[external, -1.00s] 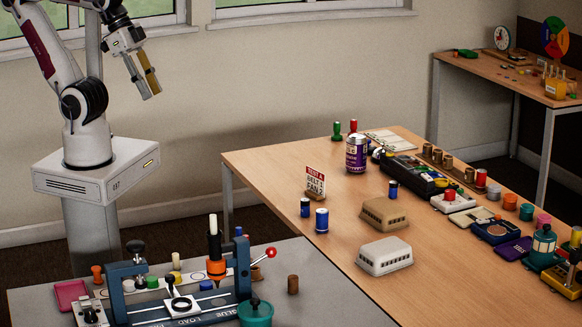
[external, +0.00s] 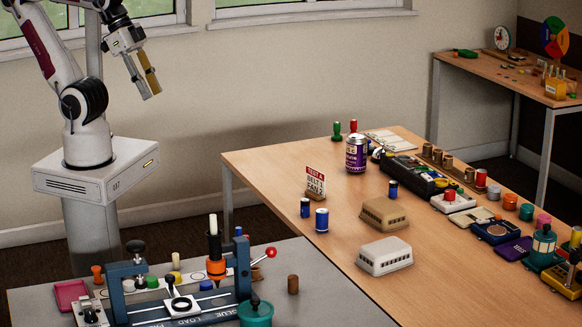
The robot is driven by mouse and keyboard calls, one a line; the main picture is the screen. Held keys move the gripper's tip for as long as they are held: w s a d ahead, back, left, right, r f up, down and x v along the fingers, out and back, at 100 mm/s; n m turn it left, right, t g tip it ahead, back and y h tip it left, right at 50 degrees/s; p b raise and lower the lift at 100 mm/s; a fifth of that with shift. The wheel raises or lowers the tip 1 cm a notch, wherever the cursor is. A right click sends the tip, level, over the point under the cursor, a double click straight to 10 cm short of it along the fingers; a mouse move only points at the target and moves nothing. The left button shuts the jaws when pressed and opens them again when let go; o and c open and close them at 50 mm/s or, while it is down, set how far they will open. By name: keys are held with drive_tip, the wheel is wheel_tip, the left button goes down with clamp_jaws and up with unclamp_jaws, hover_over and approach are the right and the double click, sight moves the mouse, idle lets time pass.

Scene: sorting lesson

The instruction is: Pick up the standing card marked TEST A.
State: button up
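The standing card (external: 315,182) is white with a red top band and dark print, and it sits upright in a small brown base on the wooden table. Its print is small; the top line appears to read TEST A. My gripper (external: 149,93) hangs in the air at the upper left, far from the card and higher than the table. Its fingers, one grey and one yellow, point down to the right. No object shows between them, but the gap is too small to judge.
Two blue cylinders (external: 321,219) stand just in front of the card. A purple can (external: 356,154) stands behind it, and tan (external: 384,214) and white (external: 384,255) vented boxes lie to its right. A blue fixture (external: 180,290) occupies the grey table in front.

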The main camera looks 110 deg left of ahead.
drive_tip(key=shift+o, duration=0.4)
drive_tip(key=o, duration=1.4)
